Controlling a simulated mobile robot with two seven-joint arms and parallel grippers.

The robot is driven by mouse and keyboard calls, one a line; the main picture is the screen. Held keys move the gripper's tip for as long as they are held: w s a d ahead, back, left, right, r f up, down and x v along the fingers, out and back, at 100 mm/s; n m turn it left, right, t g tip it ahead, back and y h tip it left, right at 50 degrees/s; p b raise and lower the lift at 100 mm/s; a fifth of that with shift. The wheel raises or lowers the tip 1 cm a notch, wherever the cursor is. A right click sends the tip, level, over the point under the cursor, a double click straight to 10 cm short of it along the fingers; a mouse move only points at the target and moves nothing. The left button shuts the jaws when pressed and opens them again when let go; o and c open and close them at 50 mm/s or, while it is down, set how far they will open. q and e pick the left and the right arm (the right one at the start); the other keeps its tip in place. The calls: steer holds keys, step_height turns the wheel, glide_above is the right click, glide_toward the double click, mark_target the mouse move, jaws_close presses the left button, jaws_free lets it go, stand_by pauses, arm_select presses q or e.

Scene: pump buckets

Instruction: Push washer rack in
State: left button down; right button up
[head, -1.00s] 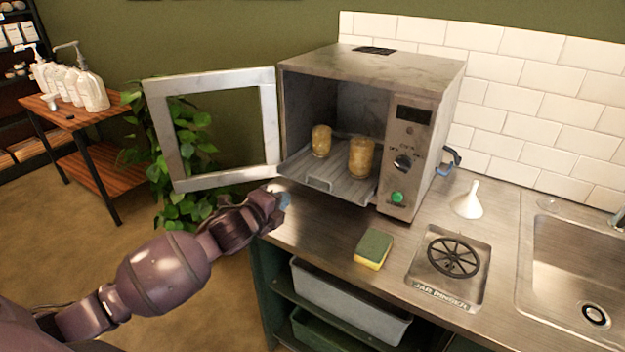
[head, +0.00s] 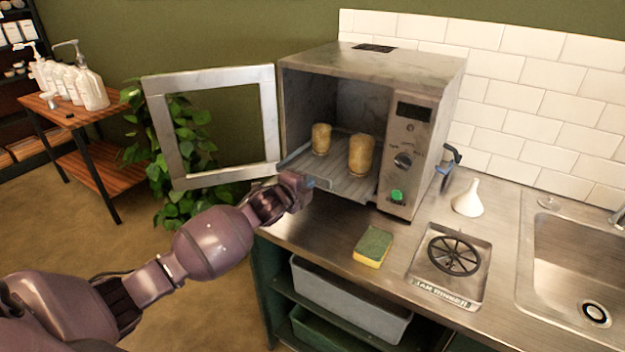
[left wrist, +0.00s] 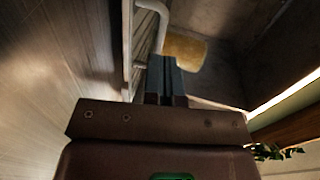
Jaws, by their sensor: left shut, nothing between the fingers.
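The washer (head: 400,72) is a grey metal box on the counter with its framed door (head: 180,180) swung open to the left. Its ribbed metal rack (head: 352,187) sticks out a little at the front and holds two tan jars (head: 361,155). My left gripper (head: 309,183) is shut and empty at the rack's front edge, hiding much of the front handle. In the left wrist view the closed fingers (left wrist: 165,78) point at the rack's handle bar (left wrist: 163,22), with a jar (left wrist: 186,48) beyond. Whether they touch the rack cannot be told. My right gripper is not in view.
A yellow-green sponge (head: 373,247), a round jar rinser (head: 454,256) and a white funnel (head: 468,199) are on the counter (head: 320,227) to the right of my left gripper. The sink (head: 580,265) is at the far right.

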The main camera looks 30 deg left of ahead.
mark_target(317, 175)
arm_select(q)
steer(key=x, duration=0.2)
steer(key=shift+w, duration=0.25)
steer(key=shift+w+d+f, duration=0.1)
steer(key=shift+w, duration=0.1)
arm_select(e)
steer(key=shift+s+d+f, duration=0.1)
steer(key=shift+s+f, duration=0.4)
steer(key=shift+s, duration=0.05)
arm_select(q)
steer(key=b+x, duration=0.1)
steer(key=x, duration=0.3)
steer(key=r+b+x, duration=0.1)
steer(key=x, duration=0.2)
steer(key=shift+w+b, duration=0.15)
steer(key=shift+b, duration=0.2)
steer(key=shift+w+r, duration=0.1)
steer(key=shift+w, duration=0.05)
steer(key=shift+r, duration=0.35)
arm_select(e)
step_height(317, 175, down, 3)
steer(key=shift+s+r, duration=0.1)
